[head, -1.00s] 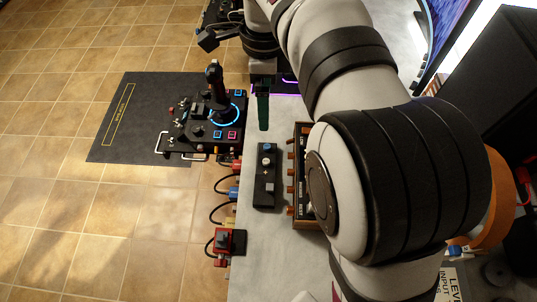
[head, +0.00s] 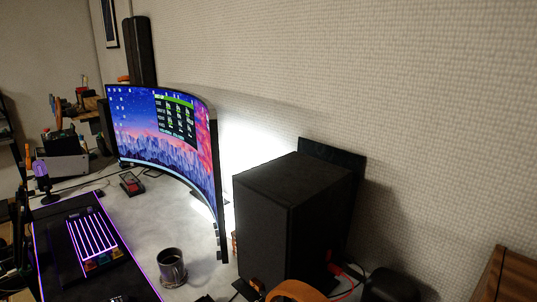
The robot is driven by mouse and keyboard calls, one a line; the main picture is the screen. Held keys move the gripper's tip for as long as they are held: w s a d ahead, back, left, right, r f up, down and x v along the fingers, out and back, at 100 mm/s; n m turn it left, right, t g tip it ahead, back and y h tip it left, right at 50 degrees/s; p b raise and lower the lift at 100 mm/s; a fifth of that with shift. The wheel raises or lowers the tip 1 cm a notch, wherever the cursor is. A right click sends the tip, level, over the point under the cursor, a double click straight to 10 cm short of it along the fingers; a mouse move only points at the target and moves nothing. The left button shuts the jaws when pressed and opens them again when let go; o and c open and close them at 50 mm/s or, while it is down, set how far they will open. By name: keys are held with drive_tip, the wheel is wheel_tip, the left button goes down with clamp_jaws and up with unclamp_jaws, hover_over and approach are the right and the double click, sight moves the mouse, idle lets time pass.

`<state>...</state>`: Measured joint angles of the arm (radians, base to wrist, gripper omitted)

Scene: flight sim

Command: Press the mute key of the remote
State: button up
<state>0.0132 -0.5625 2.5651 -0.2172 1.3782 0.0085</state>
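I cannot make out the remote or its mute key for certain in the head view now. A small red and black device (head: 131,183) lies on the desk in front of the monitor; it is too small to tell its keys. My gripper is not in view, so its opening and anything in it are hidden.
A curved monitor (head: 165,135) stands along the wall. A large black speaker (head: 285,220) stands right of it. A dark mug (head: 171,268) and a lit keyboard (head: 92,238) are on the grey desk (head: 150,215). A purple-lit microphone (head: 41,172) stands at left.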

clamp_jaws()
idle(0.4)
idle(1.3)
